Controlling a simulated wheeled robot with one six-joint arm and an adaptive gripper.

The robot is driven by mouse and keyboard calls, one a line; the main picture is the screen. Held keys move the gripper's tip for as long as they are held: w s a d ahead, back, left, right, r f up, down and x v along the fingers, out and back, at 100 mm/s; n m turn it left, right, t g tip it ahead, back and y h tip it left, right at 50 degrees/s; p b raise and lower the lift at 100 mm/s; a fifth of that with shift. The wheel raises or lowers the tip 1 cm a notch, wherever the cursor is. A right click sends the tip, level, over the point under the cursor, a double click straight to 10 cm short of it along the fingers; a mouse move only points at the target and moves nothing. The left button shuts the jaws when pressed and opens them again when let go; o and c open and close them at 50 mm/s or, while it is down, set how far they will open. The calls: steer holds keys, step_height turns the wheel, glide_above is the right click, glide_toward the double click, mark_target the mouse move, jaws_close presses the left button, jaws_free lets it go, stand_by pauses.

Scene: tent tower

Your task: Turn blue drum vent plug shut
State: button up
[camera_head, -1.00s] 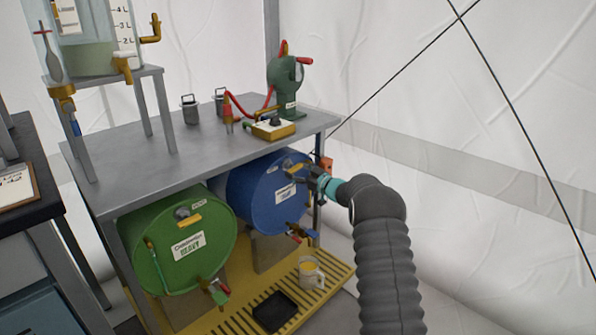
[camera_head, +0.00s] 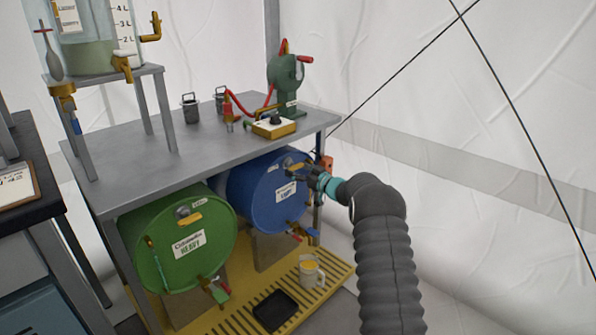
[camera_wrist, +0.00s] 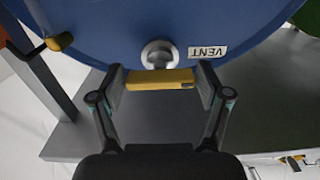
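The blue drum (camera_head: 265,195) lies on its side under the bench, on the right. Its vent plug (camera_wrist: 158,54) shows in the wrist view as a round grey metal fitting with a yellow bar handle (camera_wrist: 160,80), beside an upside-down VENT label. The bar lies level across that view. In the head view my gripper (camera_head: 305,175) is at the upper drum face and partly hides the plug.
The green drum (camera_head: 170,255) lies to the left with its own plug. The bench top (camera_head: 150,150) is just above my gripper, and a bench leg (camera_head: 318,205) stands close by. A mug (camera_head: 310,272) stands on the yellow slatted tray (camera_head: 335,270) below.

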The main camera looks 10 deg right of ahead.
steer(key=shift+o, duration=0.8)
steer(key=v, duration=1.2)
